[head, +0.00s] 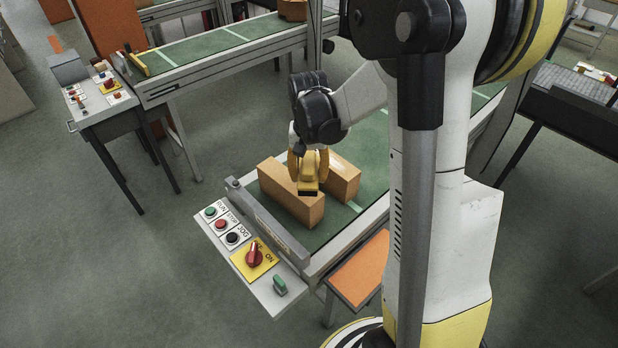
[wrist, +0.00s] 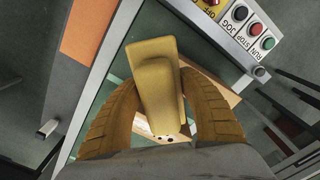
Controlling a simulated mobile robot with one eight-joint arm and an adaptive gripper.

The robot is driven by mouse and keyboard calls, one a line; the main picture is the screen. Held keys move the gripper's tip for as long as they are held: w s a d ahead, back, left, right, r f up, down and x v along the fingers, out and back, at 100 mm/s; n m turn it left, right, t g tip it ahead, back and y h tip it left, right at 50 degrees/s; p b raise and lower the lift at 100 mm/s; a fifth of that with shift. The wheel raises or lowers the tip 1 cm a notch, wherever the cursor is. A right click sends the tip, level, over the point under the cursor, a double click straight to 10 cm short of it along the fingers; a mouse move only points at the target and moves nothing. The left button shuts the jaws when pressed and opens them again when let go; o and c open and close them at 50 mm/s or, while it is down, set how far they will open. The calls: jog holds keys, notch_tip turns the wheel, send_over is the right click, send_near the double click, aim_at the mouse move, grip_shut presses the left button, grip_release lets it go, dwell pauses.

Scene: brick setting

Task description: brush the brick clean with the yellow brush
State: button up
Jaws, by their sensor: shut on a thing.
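My gripper (head: 308,160) is shut on the yellow brush (head: 309,184). The brush has a dark lower end, which is over or against the top of the left brick (head: 283,193); I cannot tell if they touch. This orange-tan brick lies lengthwise on the green conveyor belt. A second, similar brick (head: 346,180) lies just to its right, partly hidden by my gripper. In the wrist view, the yellow brush (wrist: 157,85) sits between my two brown-yellow fingers and hides most of the brick surface below. Its bristles are hidden there.
A control panel (head: 222,248) with buttons and a red knob borders the belt's near end. An orange plate (head: 359,270) is beside it. The green belt (head: 376,150) has bare room behind the bricks. Another conveyor (head: 200,47) stands at the back left.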

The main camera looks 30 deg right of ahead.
jog(key=shift+r+p, duration=0.75)
jog(key=shift+r, duration=0.65)
